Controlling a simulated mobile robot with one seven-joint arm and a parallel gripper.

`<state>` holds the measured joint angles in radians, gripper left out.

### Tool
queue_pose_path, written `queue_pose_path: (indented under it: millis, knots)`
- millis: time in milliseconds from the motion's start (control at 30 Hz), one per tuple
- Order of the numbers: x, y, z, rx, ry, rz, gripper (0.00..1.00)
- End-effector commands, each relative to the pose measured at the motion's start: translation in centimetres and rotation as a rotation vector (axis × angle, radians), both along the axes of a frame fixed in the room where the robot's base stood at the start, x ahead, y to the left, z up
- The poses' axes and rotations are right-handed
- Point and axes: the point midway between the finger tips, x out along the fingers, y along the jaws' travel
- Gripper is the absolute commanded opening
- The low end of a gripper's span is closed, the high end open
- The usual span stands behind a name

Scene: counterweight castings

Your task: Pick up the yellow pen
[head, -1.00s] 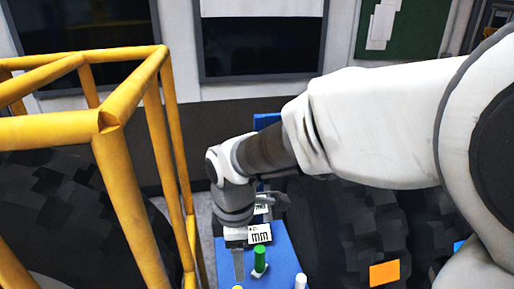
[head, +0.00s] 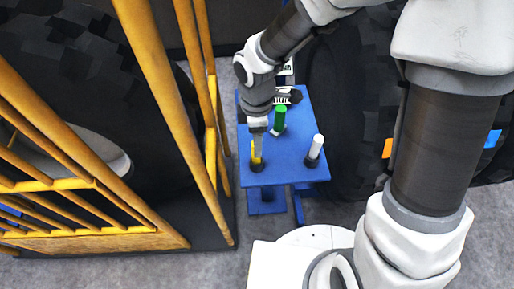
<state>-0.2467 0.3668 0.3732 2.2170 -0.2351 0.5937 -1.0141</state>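The yellow pen (head: 253,152) stands upright in a dark round base at the front left of the blue table (head: 285,172). My gripper (head: 258,147) points down at the pen, with a grey finger in front of it and covering part of it. The second finger is not clearly seen, so I cannot tell whether the fingers are apart or touch the pen.
A yellow railing (head: 165,95) rises close on the left. A large dark tyre (head: 345,110) is close on the right.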

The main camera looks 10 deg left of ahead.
Motion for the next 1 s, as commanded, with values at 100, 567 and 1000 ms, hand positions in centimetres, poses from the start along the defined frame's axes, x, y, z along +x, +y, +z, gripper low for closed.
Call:
queue_pose_path:
  millis: [100,567,1000]
  knots:
    - [-0.1,0.0,-0.9,-0.002,0.003,0.001,0.66]
    - [-0.1,0.1,-5.3,0.0,0.0,0.0,0.66]
    - [-0.1,0.0,-5.3,0.0,0.0,-0.001,0.14]
